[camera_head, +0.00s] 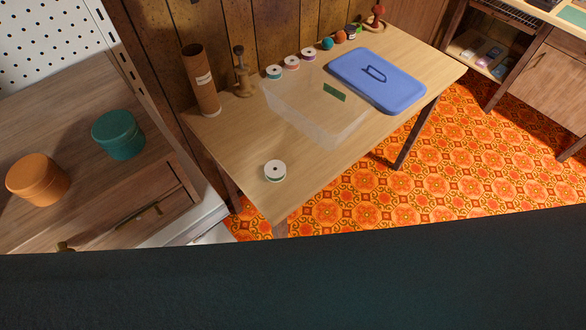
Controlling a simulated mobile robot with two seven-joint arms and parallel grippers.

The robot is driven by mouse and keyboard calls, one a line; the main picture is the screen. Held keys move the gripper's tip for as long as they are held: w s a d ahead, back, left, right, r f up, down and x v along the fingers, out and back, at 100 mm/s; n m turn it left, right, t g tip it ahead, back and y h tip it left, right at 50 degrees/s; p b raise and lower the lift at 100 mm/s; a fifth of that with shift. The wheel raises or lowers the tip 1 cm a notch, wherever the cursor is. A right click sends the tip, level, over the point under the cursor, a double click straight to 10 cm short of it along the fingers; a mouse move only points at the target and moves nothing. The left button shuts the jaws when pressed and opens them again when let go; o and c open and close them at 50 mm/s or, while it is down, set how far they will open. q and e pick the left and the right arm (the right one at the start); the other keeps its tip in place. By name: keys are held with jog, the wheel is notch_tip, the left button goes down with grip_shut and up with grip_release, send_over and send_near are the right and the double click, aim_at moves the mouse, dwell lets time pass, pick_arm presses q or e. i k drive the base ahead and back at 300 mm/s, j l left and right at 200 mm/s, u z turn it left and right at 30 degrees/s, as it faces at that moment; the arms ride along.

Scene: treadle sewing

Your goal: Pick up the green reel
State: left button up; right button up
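A white-topped reel (274,168) with a thin green band showing low on its side stands alone near the front left edge of the wooden table (228,145). Another white-topped reel (274,71) with teal-green thread stands at the back of the table, at the left end of a row. Beside it are a reel with reddish thread (292,63) and a reel with purple thread (308,54). Neither of my grippers is in view.
A clear box (312,115) and its blue lid (376,80) take up the table's middle and right. A cardboard tube (200,82) and wooden stand (243,78) are at back left. Orange (37,180) and teal (118,136) tins stand on the left cabinet. A dark surface fills the bottom.

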aim_at(275, 170)
jog(key=l+u, duration=0.1)
jog(key=u, duration=0.35)
jog(key=l+u, duration=0.3)
jog(key=i+l+u, duration=0.1)
jog(key=l+u, duration=0.25)
jog(key=l, duration=0.85)
jog(key=k+l+u, duration=0.15)
jog(key=l, duration=0.5)
jog(key=i, duration=0.05)
